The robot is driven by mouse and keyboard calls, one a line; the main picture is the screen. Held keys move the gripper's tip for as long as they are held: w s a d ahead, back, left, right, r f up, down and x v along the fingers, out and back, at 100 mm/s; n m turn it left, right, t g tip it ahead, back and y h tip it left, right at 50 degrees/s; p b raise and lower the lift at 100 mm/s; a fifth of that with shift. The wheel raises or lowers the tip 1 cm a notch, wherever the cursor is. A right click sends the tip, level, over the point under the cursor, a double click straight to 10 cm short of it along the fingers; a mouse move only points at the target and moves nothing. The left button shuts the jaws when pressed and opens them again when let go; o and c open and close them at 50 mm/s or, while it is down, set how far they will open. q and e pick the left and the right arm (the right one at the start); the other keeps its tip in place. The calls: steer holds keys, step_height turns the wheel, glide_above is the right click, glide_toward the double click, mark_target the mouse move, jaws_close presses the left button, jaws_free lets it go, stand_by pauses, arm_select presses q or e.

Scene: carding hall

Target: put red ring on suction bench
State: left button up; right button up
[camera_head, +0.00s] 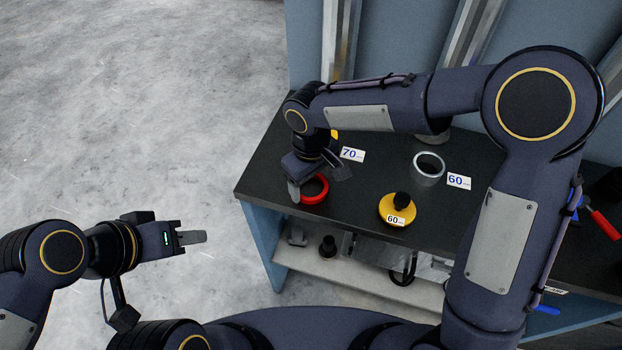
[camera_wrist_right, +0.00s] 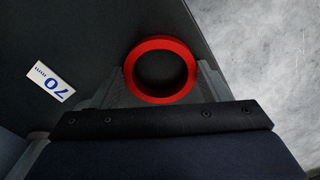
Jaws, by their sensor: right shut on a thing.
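The red ring (camera_head: 315,189) is at the left end of the dark bench top (camera_head: 300,148), near its front edge. My right gripper (camera_head: 312,186) reaches down over it and is shut on it. In the right wrist view the red ring (camera_wrist_right: 161,70) sits between the fingers of my right gripper (camera_wrist_right: 160,85), with the dark bench surface behind it. I cannot tell whether the ring still touches the bench top. My left gripper (camera_head: 192,238) is over the floor, left of the bench and away from it; its jaw opening cannot be made out.
A "70" label (camera_head: 352,154) lies right of the ring. A lower shelf (camera_head: 340,268) holds dark parts. Floor at left is clear.

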steer(key=shift+f, duration=0.25)
steer(key=o, duration=1)
steer(key=shift+r, duration=0.1)
steer(key=shift+c, duration=0.2)
step_height(320, 180, up, 12)
steer(key=shift+r, duration=0.2)
